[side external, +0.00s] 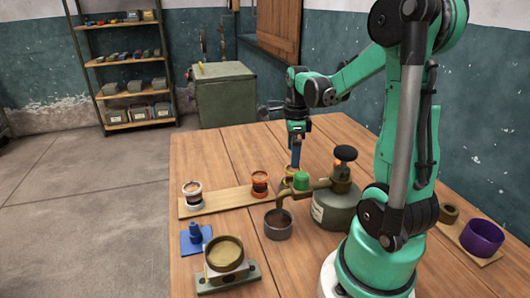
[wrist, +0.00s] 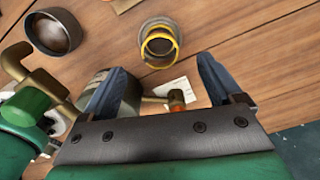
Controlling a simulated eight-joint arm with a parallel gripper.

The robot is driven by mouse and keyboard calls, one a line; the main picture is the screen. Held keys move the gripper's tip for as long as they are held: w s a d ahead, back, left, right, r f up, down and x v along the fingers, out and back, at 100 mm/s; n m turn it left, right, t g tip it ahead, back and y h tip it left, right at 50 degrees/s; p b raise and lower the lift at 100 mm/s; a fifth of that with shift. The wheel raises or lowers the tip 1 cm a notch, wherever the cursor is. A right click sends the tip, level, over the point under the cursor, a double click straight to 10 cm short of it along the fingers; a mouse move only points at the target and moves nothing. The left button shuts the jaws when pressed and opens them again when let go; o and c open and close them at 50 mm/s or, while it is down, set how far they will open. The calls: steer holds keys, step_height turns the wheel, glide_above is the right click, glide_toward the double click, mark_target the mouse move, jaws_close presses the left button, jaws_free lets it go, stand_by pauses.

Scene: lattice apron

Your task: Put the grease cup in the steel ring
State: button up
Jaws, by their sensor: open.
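My gripper (side external: 295,158) points down over the far part of the table, behind the green knob. In the wrist view its blue fingers (wrist: 160,85) are wide apart with nothing between them. A dark grey open cup (side external: 278,226), which looks like the grease cup, stands on the table below a bent spout; it also shows at upper left in the wrist view (wrist: 53,32). A pale metal ring holder (side external: 192,199), apparently the steel ring, stands at the left end of a wooden board. The gripper is apart from both.
The board (side external: 225,200) also bears an orange ring holder (side external: 260,184). A yellow ring holder (wrist: 158,42) lies just ahead of my fingers. A grey-green pot (side external: 335,210) with pipe and knobs crowds the middle. A blue part (side external: 195,238) and a bearing block (side external: 226,262) stand at front left.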

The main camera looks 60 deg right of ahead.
step_height(320, 180, up, 6)
steer(key=w+a+n+t, duration=0.2)
steer(key=a+n, duration=0.8)
steer(key=n, duration=0.5)
steer(key=w+a+f+n+t, duration=0.1)
steer(key=a+n+t, duration=0.4)
steer(key=a+n, duration=0.6)
steer(key=w+n, duration=0.1)
steer(key=n, duration=0.3)
steer(key=shift+w, duration=0.15)
